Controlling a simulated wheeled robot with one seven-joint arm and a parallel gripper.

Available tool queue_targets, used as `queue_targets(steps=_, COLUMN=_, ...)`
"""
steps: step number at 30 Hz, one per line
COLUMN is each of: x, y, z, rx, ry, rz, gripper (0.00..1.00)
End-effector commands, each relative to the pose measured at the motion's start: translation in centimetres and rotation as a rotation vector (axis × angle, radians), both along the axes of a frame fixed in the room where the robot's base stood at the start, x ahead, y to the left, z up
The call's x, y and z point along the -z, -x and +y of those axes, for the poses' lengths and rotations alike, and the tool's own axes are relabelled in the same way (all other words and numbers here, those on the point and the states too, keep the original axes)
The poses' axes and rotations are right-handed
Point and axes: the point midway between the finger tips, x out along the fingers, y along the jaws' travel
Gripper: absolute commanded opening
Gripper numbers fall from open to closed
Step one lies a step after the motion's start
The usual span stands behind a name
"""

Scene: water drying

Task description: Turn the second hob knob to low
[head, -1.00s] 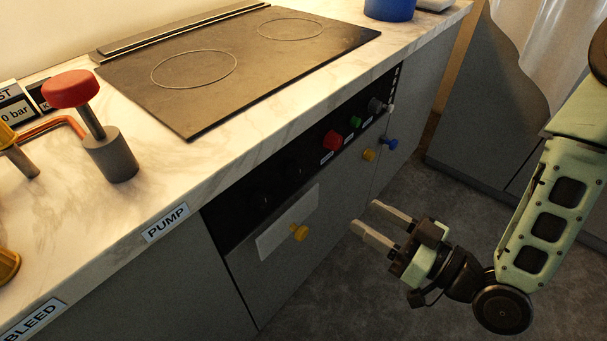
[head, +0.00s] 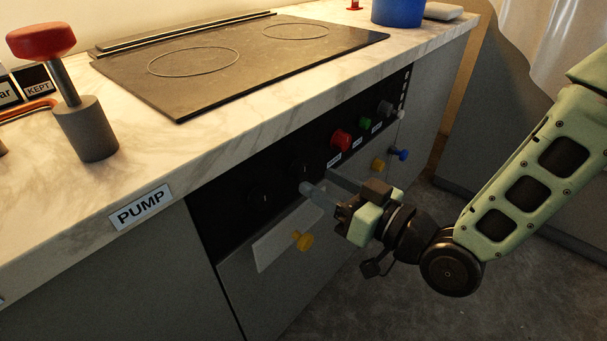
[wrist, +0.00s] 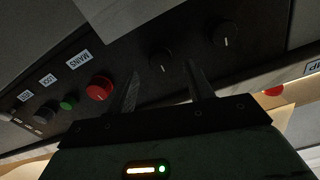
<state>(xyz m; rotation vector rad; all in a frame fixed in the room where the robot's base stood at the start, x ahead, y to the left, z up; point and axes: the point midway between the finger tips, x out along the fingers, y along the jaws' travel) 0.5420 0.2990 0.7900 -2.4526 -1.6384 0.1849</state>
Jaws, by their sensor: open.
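Two black hob knobs sit on the black front panel below the hob. In the head view the second knob (head: 298,167) is the right one, nearer the red knob, and the first knob (head: 258,194) is to its left. Both are dark and hard to make out there. In the wrist view the second knob (wrist: 161,60) shows a pale pointer line and lies between my fingertips, with the first knob (wrist: 226,35) outside the right finger. My gripper (head: 318,180) is open, fingers pointing at the panel. It also shows in the wrist view (wrist: 163,66). I cannot tell whether it touches the knob.
A red knob (head: 340,140), labelled MAINS in the wrist view, is beside the second knob. Green (head: 365,124) and grey (head: 385,107) knobs follow further right. The worktop edge (head: 250,135) overhangs above. The floor in front is clear.

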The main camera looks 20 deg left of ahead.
Motion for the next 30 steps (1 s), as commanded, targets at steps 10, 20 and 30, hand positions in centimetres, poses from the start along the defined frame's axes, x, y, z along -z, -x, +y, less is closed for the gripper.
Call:
queue_targets(steps=10, x=0.0, y=-1.8, z=4.5, rx=-0.002, ry=-0.001, rz=-0.001, gripper=0.52)
queue_targets(steps=20, x=0.0, y=-2.0, z=4.9, rx=0.0, ry=0.0, rz=0.0, gripper=0.52)
queue_targets(steps=30, x=0.0, y=-2.0, z=4.9, rx=0.0, ry=0.0, rz=0.0, gripper=0.07)
